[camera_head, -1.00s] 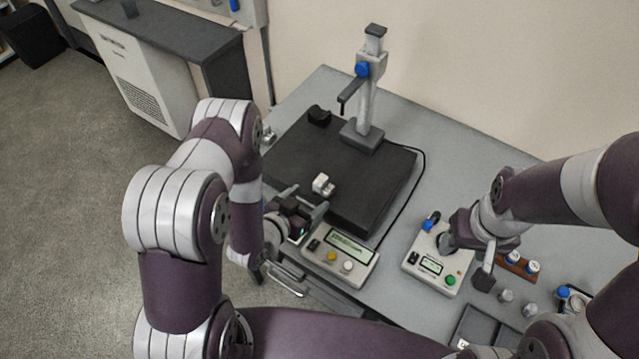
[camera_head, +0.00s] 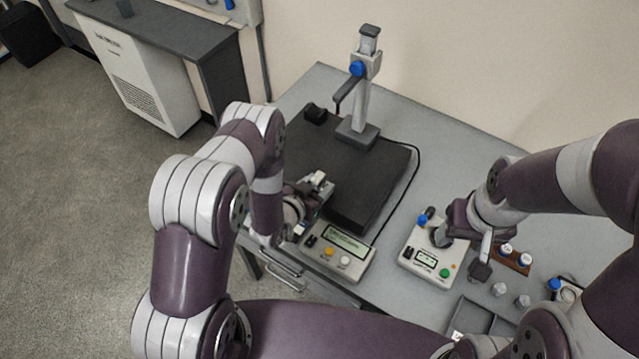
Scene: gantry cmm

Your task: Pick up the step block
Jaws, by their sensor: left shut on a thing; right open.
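The step block (camera_head: 318,178) is a small light-grey block at the left part of the black surface plate (camera_head: 365,190). My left gripper (camera_head: 315,187) is at the block and shut on it; its fingers hide the block's lower part. I cannot tell whether the block touches the plate. My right gripper (camera_head: 482,262) is open near the right-hand control box, with no object visible between its fingers.
A height gauge stand (camera_head: 361,90) rises at the back of the plate, with a small black block (camera_head: 315,113) beside it. A display box (camera_head: 338,251) sits in front.

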